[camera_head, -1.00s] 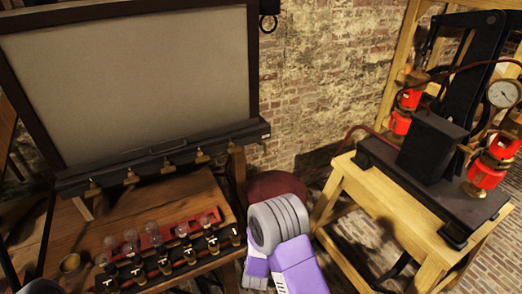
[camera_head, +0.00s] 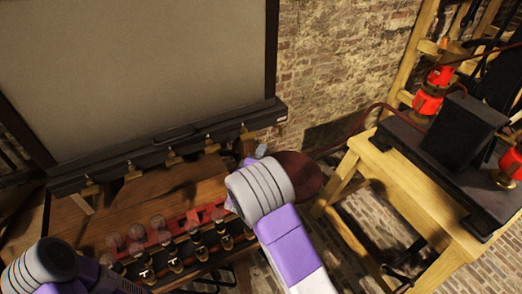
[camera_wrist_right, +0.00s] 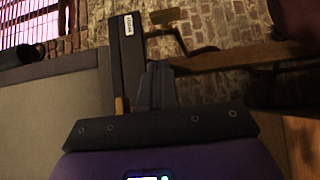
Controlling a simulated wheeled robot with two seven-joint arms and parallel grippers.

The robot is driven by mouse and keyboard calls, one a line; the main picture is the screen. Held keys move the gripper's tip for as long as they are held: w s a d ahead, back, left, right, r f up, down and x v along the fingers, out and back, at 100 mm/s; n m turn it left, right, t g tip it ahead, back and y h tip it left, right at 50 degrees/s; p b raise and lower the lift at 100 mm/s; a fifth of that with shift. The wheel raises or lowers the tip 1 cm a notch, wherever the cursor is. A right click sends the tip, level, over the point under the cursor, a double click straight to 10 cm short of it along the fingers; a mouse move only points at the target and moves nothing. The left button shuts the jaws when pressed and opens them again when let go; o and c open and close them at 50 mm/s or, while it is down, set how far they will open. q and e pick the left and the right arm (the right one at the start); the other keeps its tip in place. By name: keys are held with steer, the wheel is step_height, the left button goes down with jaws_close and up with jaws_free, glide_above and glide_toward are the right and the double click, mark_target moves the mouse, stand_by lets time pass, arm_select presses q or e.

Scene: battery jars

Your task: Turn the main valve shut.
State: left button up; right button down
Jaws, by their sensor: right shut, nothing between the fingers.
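A black rail (camera_head: 165,150) runs under a grey board and carries several brass taps, the rightmost (camera_head: 246,131) near its labelled right end. I cannot tell which one is the main valve. My right gripper (camera_head: 258,152) is shut and empty, just below the rail's right end, its body partly hidden by my wrist. In the right wrist view the shut fingers (camera_wrist_right: 156,88) point at the rail (camera_wrist_right: 128,60). A brass fitting (camera_wrist_right: 122,105) shows just left of them, and a brass bracket-like piece (camera_wrist_right: 166,18) lies beyond. My left wrist is at lower left; its fingers do not show.
Glass jars (camera_head: 157,223) stand in a row on the wooden bench (camera_head: 110,207) below the rail. A dark red round seat (camera_head: 300,172) is right of my right wrist. A wooden stand (camera_head: 400,180) with a black machine and red jars is at right.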

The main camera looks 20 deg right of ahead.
mark_target(280, 128)
steer(key=x, duration=0.3)
steer(key=s+d+x, duration=0.1)
steer(key=x, duration=0.5)
steer(key=shift+s+d+f+b, duration=0.1)
steer(key=shift+s+d+b, duration=0.15)
steer(key=shift+d+b, duration=0.05)
steer(key=shift+d, duration=0.45)
steer(key=shift+w+a+p, duration=0.1)
steer(key=shift+p, duration=0.3)
steer(key=shift+r+y+p, duration=0.25)
steer(key=shift+y+p, duration=0.05)
steer(key=shift+m, duration=0.3)
